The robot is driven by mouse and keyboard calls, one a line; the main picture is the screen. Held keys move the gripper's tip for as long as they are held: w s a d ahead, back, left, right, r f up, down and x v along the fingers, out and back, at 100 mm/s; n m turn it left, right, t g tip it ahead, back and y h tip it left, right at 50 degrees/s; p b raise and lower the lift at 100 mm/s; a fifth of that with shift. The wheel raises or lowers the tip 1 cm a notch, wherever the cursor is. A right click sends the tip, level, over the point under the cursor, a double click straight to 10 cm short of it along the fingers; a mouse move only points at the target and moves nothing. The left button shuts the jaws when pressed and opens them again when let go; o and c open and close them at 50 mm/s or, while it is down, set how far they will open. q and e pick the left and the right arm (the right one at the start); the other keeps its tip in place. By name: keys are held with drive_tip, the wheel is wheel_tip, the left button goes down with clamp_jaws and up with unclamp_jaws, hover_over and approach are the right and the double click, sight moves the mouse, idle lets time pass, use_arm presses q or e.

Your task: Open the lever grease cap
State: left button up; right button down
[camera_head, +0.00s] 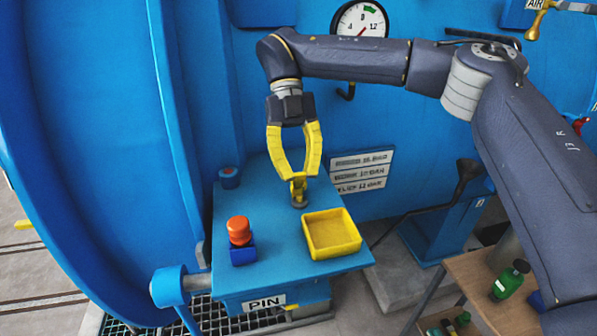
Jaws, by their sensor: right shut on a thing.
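My right gripper (298,178) reaches down from above with its yellow fingers closed at the tips. It is shut on a small brass piece (299,200) that stands on the blue platform (275,215), which appears to be the lever grease cap. The fingertips hide most of this piece, so its lever and whether it is open cannot be made out. My left gripper is not in view.
A yellow tray (355,232) sits right of the brass piece. An orange-red knob on a blue block (240,238) and a blue round cap (229,178) stand to the left. The autoclave wall (245,110) is close behind. A wooden table (475,285) with bottles is at lower right.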

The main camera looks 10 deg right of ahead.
drive_tip(key=c, duration=1.2)
unclamp_jaws()
drive_tip(key=shift+r, duration=0.1)
drive_tip(key=v, duration=1.1)
drive_tip(key=shift+w+r, duration=0.25)
drive_tip(key=shift+w, duration=0.05)
drive_tip(key=shift+a, duration=0.1)
drive_tip(key=shift+r, duration=0.1)
drive_tip(key=shift+c, duration=0.5)
